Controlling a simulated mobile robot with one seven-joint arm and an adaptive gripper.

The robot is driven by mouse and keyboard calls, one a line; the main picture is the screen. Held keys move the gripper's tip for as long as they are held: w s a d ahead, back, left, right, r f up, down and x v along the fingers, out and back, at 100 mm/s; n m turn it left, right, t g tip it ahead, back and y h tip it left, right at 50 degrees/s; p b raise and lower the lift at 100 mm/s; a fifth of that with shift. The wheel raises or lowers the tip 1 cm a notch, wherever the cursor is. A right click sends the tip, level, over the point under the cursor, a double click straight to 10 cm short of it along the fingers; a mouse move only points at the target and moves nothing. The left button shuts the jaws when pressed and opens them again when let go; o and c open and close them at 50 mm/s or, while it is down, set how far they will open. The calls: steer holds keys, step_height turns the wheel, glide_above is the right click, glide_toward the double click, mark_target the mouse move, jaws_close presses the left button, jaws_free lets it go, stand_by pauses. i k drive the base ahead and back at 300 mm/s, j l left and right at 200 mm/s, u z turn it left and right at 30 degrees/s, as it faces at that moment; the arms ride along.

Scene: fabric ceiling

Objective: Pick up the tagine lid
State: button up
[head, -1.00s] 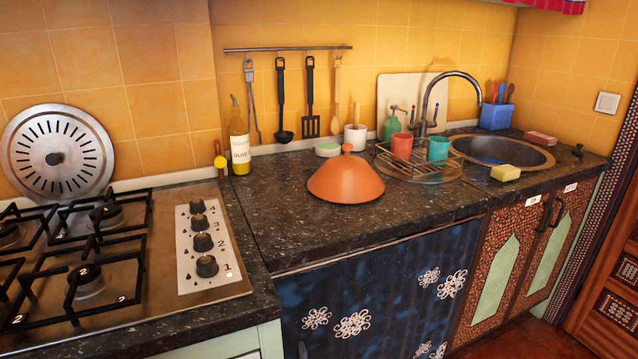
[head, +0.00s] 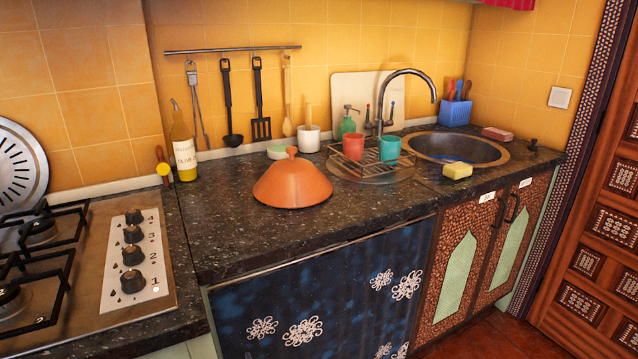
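The tagine lid (head: 292,184) is an orange cone with a small round knob on top. It stands upright on the dark speckled countertop (head: 240,236), between the stove and the sink, in the middle of the head view. Nothing covers it from this side. Whether a base lies under it cannot be seen. My gripper does not show in the head view.
A dish rack (head: 360,162) with a red cup (head: 353,147) and a teal cup (head: 390,149) stands close right of the lid. An oil bottle (head: 183,142) stands behind left. The gas stove (head: 88,268) is at left, the sink (head: 455,149) at right. Counter in front is clear.

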mark_target(292, 182)
steer(key=u, duration=1.8)
steer(key=z, duration=1.3)
steer(key=i+l+u, duration=0.1)
steer(key=l+u, duration=0.2)
steer(key=l, duration=0.65)
steer(key=l+u, duration=0.3)
steer(key=l, duration=0.6)
steer(key=i+l+u, duration=0.1)
steer(key=l, duration=0.2)
steer(key=i+l+u, duration=0.1)
steer(key=i+l, duration=0.15)
steer(key=l, duration=0.05)
